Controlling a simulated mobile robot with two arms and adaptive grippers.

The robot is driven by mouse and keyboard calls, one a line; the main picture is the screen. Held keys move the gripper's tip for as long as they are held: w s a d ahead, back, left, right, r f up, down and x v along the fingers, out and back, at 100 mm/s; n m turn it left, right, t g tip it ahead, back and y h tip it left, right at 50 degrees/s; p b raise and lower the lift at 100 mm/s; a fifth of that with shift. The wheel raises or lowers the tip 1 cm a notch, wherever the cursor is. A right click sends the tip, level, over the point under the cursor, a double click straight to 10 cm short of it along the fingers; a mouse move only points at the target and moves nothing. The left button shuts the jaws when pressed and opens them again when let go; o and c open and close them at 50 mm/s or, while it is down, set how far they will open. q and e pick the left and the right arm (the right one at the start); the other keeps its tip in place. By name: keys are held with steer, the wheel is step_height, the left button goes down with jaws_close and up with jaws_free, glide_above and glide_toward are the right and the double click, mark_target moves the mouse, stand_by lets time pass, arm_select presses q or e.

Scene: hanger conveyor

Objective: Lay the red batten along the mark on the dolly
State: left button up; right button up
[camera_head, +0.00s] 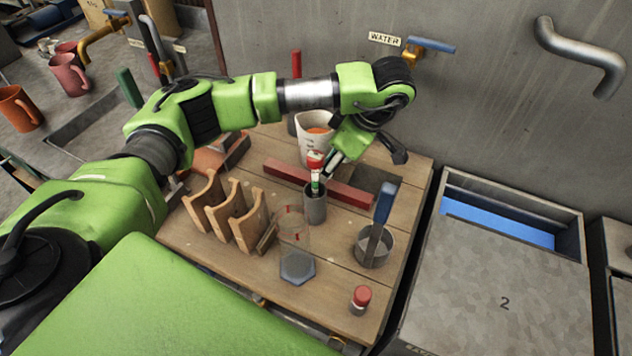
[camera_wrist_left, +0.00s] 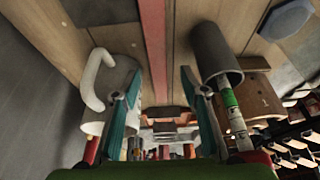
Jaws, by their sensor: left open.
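The red batten (camera_head: 348,191) lies on the wooden top of the dolly (camera_head: 333,250), partly hidden behind a dark cup. A dark rectangular patch (camera_head: 378,178) lies by its right end; I cannot tell whether it is the mark. My left gripper (camera_head: 331,166) is above the dolly near the batten's middle. In the left wrist view the gripper (camera_wrist_left: 162,84) is open and empty, and the batten (camera_wrist_left: 153,45) runs away between its fingertips. My right gripper is not in view.
A white pitcher (camera_head: 310,126) and the dark cup (camera_head: 315,207) holding a marker stand close on either side of the left gripper. A wooden rack (camera_head: 245,228), a clear beaker (camera_head: 297,235), a grey tin (camera_head: 372,252) and a red-capped jar (camera_head: 360,299) crowd the front.

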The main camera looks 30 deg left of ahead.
arm_select(q)
steer(key=p+x, duration=0.2)
steer(key=x, duration=0.3)
steer(key=shift+w+a+f, duration=0.1)
steer(key=shift+w+f, duration=0.1)
steer(key=shift+f, duration=0.2)
jaws_close()
